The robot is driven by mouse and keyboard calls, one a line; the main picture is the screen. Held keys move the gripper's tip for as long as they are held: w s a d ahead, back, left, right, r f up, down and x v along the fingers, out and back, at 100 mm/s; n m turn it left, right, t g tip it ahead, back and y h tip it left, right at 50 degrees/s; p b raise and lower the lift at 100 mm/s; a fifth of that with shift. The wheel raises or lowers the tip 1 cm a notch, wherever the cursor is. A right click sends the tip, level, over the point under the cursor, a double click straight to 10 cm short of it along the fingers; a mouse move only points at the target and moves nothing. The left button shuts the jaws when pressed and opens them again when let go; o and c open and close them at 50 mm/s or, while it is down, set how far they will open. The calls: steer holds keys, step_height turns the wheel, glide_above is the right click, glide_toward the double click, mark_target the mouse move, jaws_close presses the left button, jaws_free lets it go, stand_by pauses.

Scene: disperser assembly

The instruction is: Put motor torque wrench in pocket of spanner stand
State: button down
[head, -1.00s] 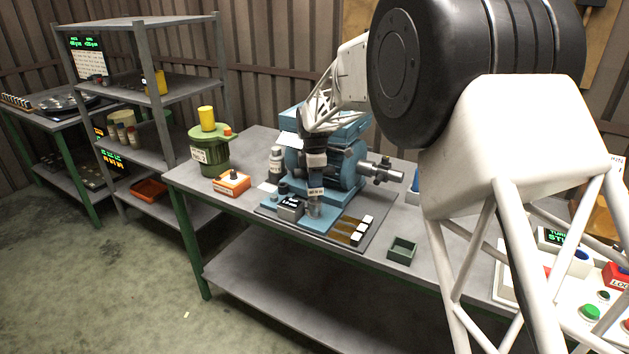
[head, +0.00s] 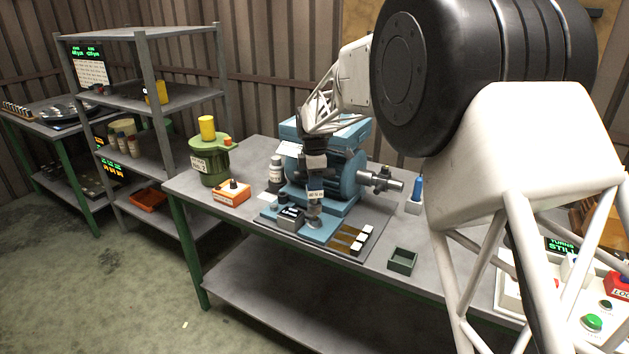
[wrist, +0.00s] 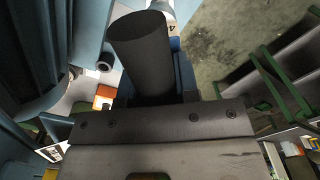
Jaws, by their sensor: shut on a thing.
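My gripper (head: 315,178) is shut on a dark cylindrical piece, which I take to be the motor torque wrench; its dark cylinder (wrist: 140,50) stands out in the wrist view. In the head view, a small white label (head: 316,194) shows at the fingers, in front of the blue motor (head: 340,172) and above its blue base. The wrench's lower end is hard to make out there. A small pale block (head: 413,208) with a blue upright piece stands to the right of the motor. I cannot tell whether it is the spanner stand, and no empty pocket is clear.
A grey slotted block (head: 290,218) sits just left below my gripper. A dark mat (head: 375,232) holds a brown plate with white blocks. A green tray (head: 402,261), an orange box (head: 231,192) and a green canister (head: 209,165) stand on the bench.

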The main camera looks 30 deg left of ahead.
steer(key=s+d+m, duration=0.2)
steer(key=s+d, duration=0.3)
steer(key=d, duration=0.7)
steer(key=s+d+f+m, duration=0.1)
steer(key=s+d+m, duration=0.2)
steer(key=d, duration=0.9)
steer(key=s+d+f+m, duration=0.1)
steer(key=s+d+m, duration=0.1)
steer(key=s+d, duration=0.5)
steer(key=d, duration=0.5)
steer(key=shift+s+d+f+m, duration=0.2)
steer(key=shift+s+d+m, duration=0.05)
steer(key=shift+d+m, duration=0.15)
steer(key=shift+w+a, duration=0.15)
steer(key=w+a, duration=0.3)
steer(key=w, duration=0.4)
steer(key=w+a+f, duration=0.1)
steer(key=w+a, duration=0.2)
steer(key=w, duration=0.4)
steer(key=shift+w+a+f, duration=0.15)
steer(key=shift+a+f, duration=0.1)
steer(key=shift+a, duration=0.05)
steer(key=shift+f, duration=0.1)
steer(key=shift+f, duration=1.65)
steer(key=shift+f, duration=0.1)
